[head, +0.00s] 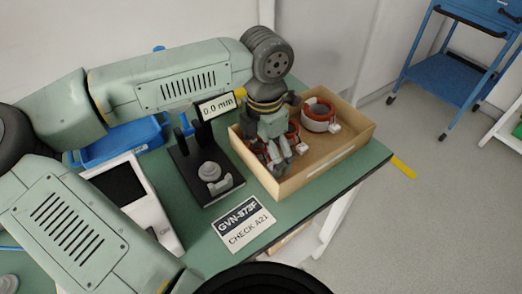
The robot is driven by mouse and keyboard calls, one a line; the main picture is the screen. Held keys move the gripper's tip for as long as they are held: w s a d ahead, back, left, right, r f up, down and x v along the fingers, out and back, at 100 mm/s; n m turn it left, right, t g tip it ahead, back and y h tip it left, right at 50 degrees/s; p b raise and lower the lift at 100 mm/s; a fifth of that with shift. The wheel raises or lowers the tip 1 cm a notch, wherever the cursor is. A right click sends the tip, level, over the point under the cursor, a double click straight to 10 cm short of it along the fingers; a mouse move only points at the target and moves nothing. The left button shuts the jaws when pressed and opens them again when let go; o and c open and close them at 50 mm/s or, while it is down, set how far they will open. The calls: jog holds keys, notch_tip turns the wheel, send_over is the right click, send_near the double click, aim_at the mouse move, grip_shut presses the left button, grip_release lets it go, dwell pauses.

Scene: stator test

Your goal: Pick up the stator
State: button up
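A stator (319,117), a pale ring with red-brown windings and a white connector, sits at the back of an open cardboard box (336,151). My gripper (279,168) points down into the box's left part, with its fingers low inside the walls. More red-brown winding (294,131) shows right behind and beside my gripper, with a white connector near it. My gripper hides most of that second stator. I cannot tell whether the fingers touch it or how far apart they are.
Left of the box stands a black test fixture (207,177) with a display (216,107) reading 0.0 mm. A label card (244,224) lies in front. A white device (133,200) and a blue tray (120,142) are further left. A blue cart (455,75) stands on the floor at right.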

jog(key=c, duration=1.1)
jog(key=shift+r, duration=0.1)
jog(key=shift+c, duration=0.2)
